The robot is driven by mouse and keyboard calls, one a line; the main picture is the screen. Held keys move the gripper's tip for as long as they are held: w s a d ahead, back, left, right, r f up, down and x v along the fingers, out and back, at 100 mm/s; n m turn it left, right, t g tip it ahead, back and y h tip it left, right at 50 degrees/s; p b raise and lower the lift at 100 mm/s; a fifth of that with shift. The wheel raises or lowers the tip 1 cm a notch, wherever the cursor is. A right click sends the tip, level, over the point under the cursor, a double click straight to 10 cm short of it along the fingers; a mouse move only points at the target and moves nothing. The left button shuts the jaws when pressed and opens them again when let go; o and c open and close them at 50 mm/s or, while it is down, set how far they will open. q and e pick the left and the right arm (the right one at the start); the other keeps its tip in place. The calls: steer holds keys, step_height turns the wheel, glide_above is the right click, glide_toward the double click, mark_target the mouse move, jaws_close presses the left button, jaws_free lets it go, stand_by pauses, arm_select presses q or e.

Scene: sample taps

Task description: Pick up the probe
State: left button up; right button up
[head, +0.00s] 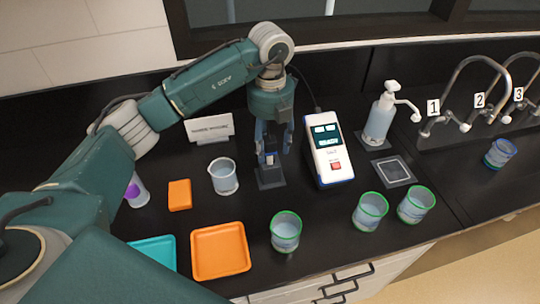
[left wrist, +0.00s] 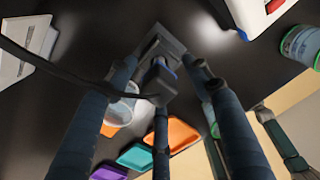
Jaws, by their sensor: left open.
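The probe (head: 269,158) stands upright in a small dark holder (head: 271,180) on the black counter, partly hidden by my gripper. In the left wrist view the probe (left wrist: 159,82) has a grey head, a blue band and a dark cable running off to the left. My left gripper (head: 274,140) points down over the probe. In the left wrist view its spread fingers (left wrist: 160,88) are around the probe, with gaps showing; it is open and holds nothing. Whether any finger touches the probe I cannot tell. My right gripper is not in view.
A white meter (head: 328,152) stands close right of the holder, a beaker (head: 223,177) close left. A pump bottle (head: 379,118), green-rimmed cups (head: 286,232), an orange tray (head: 220,251), an orange block (head: 180,195) and a white sign (head: 209,128) stand around. Numbered taps (head: 470,90) are at right.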

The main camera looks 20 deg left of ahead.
mark_target(270, 159)
arm_select(q)
step_height(270, 159, down, 3)
steer(key=shift+a+f+p, duration=0.1)
steer(key=shift+f+p, duration=0.05)
steer(key=shift+p, duration=0.45)
steer(key=shift+f, duration=0.2)
jaws_close()
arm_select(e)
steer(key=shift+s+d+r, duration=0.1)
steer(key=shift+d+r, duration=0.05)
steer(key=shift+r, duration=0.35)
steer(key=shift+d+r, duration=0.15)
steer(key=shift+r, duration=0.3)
arm_select(q)
steer(key=shift+r, duration=0.15)
